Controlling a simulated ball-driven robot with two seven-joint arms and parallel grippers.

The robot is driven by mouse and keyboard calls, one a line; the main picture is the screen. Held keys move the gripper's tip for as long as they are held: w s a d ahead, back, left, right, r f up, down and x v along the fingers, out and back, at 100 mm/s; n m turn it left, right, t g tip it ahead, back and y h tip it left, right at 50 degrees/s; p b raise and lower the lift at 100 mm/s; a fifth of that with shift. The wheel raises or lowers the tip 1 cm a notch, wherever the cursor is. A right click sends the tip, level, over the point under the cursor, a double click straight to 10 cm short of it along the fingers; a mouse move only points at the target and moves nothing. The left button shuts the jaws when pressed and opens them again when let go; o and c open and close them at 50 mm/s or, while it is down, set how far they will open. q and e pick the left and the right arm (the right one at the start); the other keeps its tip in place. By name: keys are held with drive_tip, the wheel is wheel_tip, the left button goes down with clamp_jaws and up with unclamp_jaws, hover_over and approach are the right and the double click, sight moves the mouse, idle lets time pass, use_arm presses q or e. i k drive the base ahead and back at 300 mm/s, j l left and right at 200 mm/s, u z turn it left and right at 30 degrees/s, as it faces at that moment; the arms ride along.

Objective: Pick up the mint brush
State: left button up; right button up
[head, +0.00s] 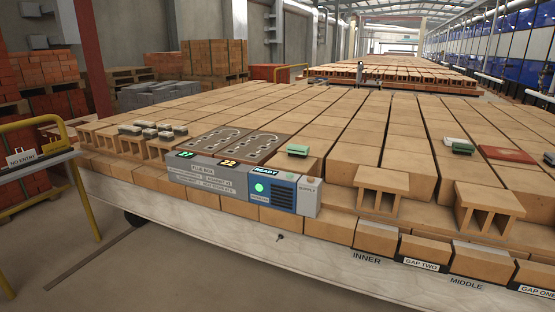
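Neither of my grippers is in view. A small mint-green block-shaped thing (298,149), which may be the mint brush, lies on the bricks just right of the brown grooved boards. A second green piece (462,148) lies farther right, with a pale, whitish piece (453,141) against it. Both are small in the picture, and I cannot tell for sure which one is the mint brush.
A grey control box (234,185) with lit displays stands at the front edge of the brick-covered car. Raised hollow bricks (396,188) and (487,202) stand at the right front. A reddish flat plate (507,155) lies at right. A yellow rail (84,190) stands at left.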

sight(301, 151)
drive_tip(key=i+u, duration=0.15)
drive_tip(key=i, duration=1)
